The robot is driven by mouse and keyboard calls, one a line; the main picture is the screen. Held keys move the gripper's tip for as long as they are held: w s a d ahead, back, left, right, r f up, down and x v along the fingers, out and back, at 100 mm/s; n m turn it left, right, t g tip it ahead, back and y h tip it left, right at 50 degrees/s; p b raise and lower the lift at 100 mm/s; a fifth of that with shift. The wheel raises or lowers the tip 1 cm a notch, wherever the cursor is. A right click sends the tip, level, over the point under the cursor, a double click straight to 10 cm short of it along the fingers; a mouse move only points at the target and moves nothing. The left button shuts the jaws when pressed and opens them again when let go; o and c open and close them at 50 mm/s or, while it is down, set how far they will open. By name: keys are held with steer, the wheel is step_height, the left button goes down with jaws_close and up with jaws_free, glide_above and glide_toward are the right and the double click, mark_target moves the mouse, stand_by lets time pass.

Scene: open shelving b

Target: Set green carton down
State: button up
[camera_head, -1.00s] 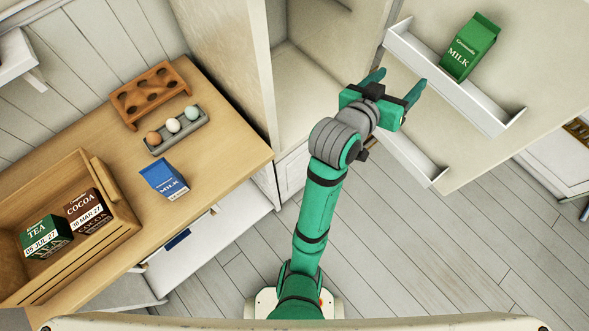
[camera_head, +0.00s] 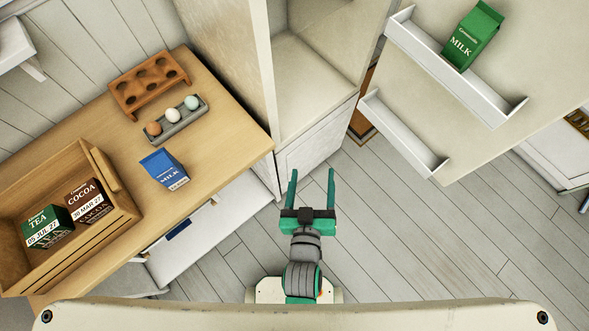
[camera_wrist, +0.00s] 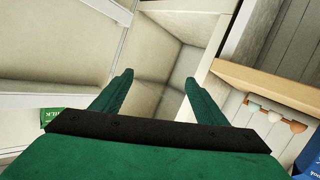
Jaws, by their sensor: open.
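The green milk carton (camera_head: 473,36) stands in the upper white door shelf (camera_head: 440,75) at the upper right of the head view. A small green piece of it shows at the left edge of the wrist view (camera_wrist: 50,115). My gripper (camera_head: 311,180) is open and empty, over the floor in the lower middle of the head view, well apart from the carton. In the wrist view its two fingers (camera_wrist: 158,90) are spread with nothing between them.
A wooden counter (camera_head: 225,135) at left holds a blue milk carton (camera_head: 164,169), a grey tray (camera_head: 180,124) with several eggs, a brown egg holder (camera_head: 150,87) and a wooden crate (camera_head: 120,215) with tea and cocoa boxes. A lower door shelf (camera_head: 400,135) is empty. The floor (camera_head: 400,240) is clear.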

steer(key=s+a+y, duration=0.1)
steer(key=s+a, duration=0.1)
steer(key=s, duration=0.5)
steer(key=s+a+r+m, duration=0.1)
steer(key=s+a, duration=0.1)
steer(key=s, duration=0.6)
steer(key=shift+a+y, duration=0.25)
steer(key=shift+y, duration=0.15)
